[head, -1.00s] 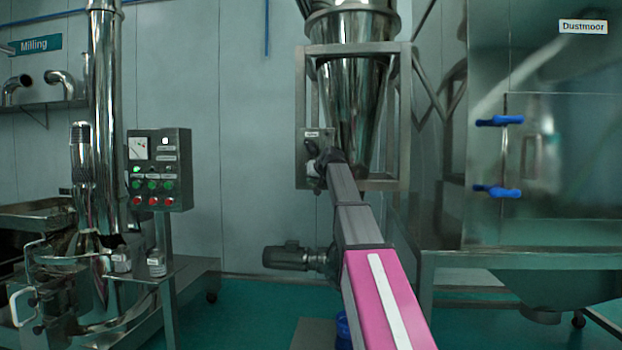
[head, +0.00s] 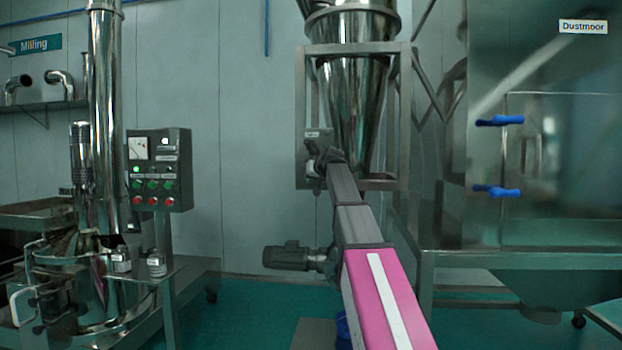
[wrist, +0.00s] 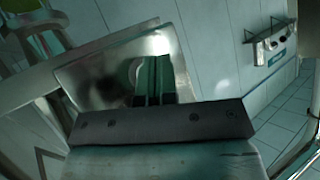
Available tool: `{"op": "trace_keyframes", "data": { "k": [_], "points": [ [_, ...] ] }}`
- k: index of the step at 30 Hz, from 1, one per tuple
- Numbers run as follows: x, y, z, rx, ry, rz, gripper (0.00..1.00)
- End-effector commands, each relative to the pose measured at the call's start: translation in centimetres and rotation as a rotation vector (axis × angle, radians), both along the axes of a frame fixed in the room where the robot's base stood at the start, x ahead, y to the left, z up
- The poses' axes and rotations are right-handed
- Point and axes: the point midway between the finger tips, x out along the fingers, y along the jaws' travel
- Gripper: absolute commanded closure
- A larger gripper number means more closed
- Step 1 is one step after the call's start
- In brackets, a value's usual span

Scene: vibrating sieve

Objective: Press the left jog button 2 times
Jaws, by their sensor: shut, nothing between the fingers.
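A small metal control box (head: 301,172) with a label on top is mounted on the hopper frame, at the centre of the head view. My gripper (head: 313,152) is in front of this box and covers much of its face. In the wrist view my gripper (wrist: 155,62) is shut and empty, with its fingertips over a shiny metal plate (wrist: 95,75). A pale round shape (wrist: 135,74) shows just left of the fingers. I cannot make out the left jog button; it may be hidden by my gripper. I cannot tell whether the fingertips touch the plate.
A steel hopper (head: 350,100) stands in its metal frame (head: 405,120) behind my arm. A panel (head: 160,150) with green and red buttons stands left, beside the mill. A steel cabinet with blue handles (head: 500,120) is at right. A motor (head: 286,257) sits low near the frame.

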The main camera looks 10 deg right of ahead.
Motion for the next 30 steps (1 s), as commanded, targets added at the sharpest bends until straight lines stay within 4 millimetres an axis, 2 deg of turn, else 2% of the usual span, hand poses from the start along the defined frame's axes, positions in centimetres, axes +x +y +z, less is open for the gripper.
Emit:
{"op": "trace_keyframes", "data": {
  "k": [14,30],
  "points": [
    [-0.6,0.2,0.0,0.0,0.001,0.0,1.0],
    [-4.7,1.5,-0.1,0.0,0.001,0.0,1.0]
  ]
}}
